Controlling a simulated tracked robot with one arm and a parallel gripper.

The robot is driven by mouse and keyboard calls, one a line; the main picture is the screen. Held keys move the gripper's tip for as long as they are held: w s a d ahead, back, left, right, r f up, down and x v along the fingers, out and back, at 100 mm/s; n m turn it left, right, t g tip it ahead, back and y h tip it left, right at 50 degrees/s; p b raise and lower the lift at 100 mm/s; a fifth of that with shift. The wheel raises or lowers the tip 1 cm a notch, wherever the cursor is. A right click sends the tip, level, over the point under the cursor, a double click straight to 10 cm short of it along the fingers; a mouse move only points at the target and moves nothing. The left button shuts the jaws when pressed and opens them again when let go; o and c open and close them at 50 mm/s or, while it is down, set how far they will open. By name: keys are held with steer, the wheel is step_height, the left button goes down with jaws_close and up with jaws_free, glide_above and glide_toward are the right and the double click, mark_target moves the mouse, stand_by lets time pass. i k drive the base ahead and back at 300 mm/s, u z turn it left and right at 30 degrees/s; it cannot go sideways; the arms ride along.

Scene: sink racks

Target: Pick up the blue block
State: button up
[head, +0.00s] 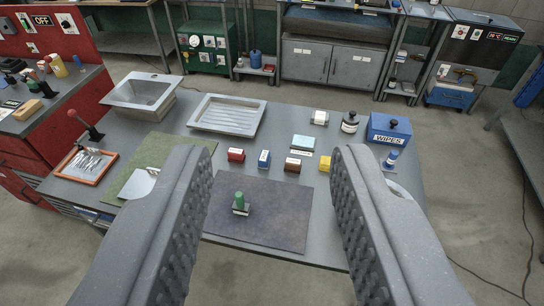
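The blue block (264,159) is small, with a pale patch, and stands on the grey bench top in a row of small blocks. A red block (236,155) is to its left and a brown-red block (292,165) to its right. My gripper (272,158) is open and empty, its two ridged grey fingers wide apart. The blue block shows in the gap between the fingers, farther off and touching neither.
A green-topped item (240,204) stands on a dark mat (275,217) nearer me. A yellow block (324,164), light-blue pad (303,142), dark bottle (350,122) and wipes box (388,129) are to the right. A metal tray (228,115) lies behind.

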mark_target(264, 159)
steer(key=i, duration=0.9)
steer(key=u, duration=0.05)
steer(key=k, duration=0.65)
steer(key=u, duration=0.35)
steer(key=i, duration=0.55)
steer(key=u, duration=0.65)
steer(key=i, duration=0.95)
steer(key=z, duration=0.45)
